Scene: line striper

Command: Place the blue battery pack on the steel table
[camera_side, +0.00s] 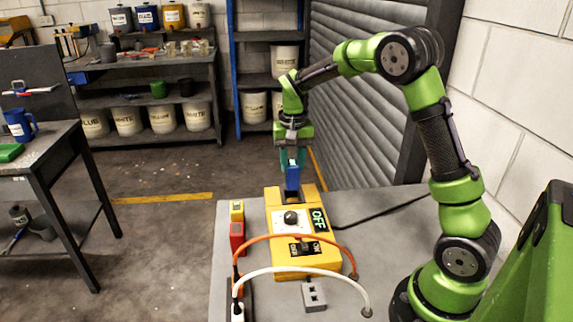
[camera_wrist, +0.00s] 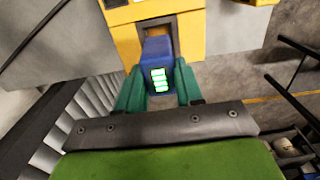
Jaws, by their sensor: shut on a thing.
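The blue battery pack (camera_side: 292,178) is upright between the teal fingers of my gripper (camera_side: 292,158) at the far end of the yellow machine. In the wrist view, my gripper (camera_wrist: 158,92) is shut on the pack (camera_wrist: 156,55), whose near face has a lit green bar display. The pack's far end meets a dark slot in the yellow machine (camera_wrist: 190,25); I cannot tell how deep it sits. The grey tabletop (camera_side: 385,255) carries the machine and looks like the steel table.
The yellow machine (camera_side: 318,262) has a knob, a switch and a green OFF display. Orange (camera_side: 290,237) and white (camera_side: 300,270) cables arch over its near end. A yellow pack (camera_side: 237,208) and a red pack (camera_side: 237,236) stand left of it. Bare tabletop lies to its right.

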